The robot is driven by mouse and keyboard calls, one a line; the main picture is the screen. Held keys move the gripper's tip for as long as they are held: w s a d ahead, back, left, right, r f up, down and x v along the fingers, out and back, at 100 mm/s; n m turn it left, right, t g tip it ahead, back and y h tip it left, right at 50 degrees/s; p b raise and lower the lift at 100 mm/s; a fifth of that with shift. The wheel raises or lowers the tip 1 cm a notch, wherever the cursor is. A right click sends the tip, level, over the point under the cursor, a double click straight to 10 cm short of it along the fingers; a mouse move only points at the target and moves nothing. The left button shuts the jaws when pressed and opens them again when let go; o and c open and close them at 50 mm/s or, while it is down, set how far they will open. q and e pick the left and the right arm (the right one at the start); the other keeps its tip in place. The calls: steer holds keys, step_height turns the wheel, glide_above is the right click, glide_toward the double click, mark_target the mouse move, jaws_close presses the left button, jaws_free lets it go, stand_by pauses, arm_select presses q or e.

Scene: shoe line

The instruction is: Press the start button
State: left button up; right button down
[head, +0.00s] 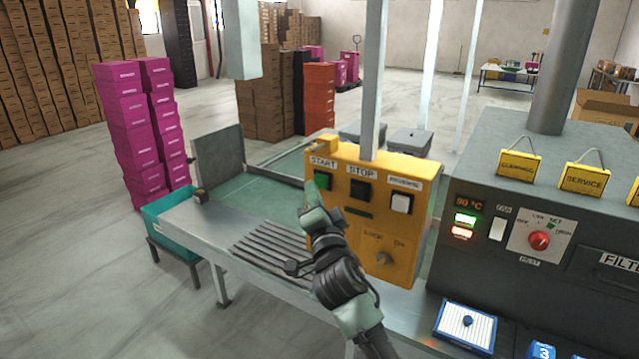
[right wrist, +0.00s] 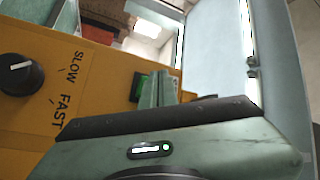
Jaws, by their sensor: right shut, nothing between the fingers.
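The yellow control box (head: 345,222) stands over the metal bench, with START, STOP and REVERSE labels on its front. The green start button (head: 322,180) is at its upper left, under the START label. The black stop button (head: 360,189) and a white button (head: 401,203) sit to its right. My right gripper (head: 311,190) is shut and empty, its fingertips just below and left of the green button. In the right wrist view the shut fingers (right wrist: 165,88) partly cover the green button (right wrist: 140,86). I cannot tell whether they touch it. My left gripper is out of view.
A lock switch (head: 383,259) is low on the box's front. A SLOW/FAST knob (right wrist: 20,75) is on its side. A dark machine (head: 480,215) with a red knob stands right. A blue-framed tray (head: 466,325) lies in front. A metal post rises behind the box.

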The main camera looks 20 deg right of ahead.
steer(key=shift+w+d, duration=0.1)
stand_by(0.6)
steer(key=shift+w+d, duration=0.15)
steer(key=shift+d, duration=0.05)
